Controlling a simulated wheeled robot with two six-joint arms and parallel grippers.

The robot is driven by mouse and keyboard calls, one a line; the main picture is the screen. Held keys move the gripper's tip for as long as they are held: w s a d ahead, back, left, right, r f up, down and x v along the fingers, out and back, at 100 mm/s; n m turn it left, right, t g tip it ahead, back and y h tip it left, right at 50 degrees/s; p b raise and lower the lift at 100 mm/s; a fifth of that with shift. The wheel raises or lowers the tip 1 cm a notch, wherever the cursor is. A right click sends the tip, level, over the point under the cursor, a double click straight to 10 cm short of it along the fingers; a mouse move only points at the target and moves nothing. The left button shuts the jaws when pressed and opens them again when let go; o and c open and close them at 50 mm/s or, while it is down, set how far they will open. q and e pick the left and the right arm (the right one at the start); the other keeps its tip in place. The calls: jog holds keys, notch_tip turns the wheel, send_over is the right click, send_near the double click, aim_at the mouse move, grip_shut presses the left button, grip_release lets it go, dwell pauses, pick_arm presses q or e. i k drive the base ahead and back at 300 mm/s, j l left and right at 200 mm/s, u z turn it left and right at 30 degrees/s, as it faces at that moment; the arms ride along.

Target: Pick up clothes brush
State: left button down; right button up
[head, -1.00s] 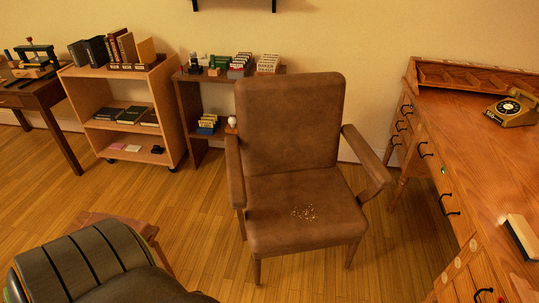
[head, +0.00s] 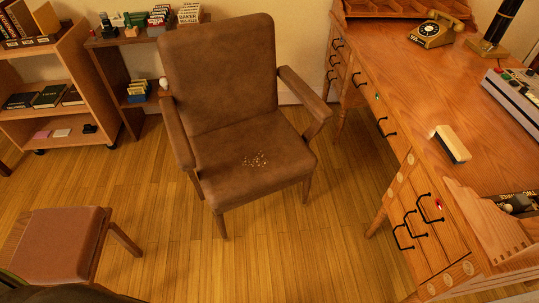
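The clothes brush (head: 452,144) appears to be the pale block with a dark long side lying on the wooden desk (head: 405,75), near its front edge at the right. Nothing touches it. Neither of my grippers shows in the head view.
A brown armchair (head: 219,75) with pale crumbs (head: 255,160) on its seat stands left of the desk. A low stool (head: 62,243) is at lower left. A telephone (head: 431,32), a lamp (head: 490,45) and a grey console (head: 515,92) stand on the desk. Floor before the armchair is clear.

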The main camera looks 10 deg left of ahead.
aim_at(455, 149)
jog(key=i+l, duration=0.15)
jog(key=i, duration=0.55)
jog(key=i+z, duration=0.2)
jog(key=z, duration=0.15)
jog(key=i+z, duration=0.45)
jog(key=z, duration=0.25)
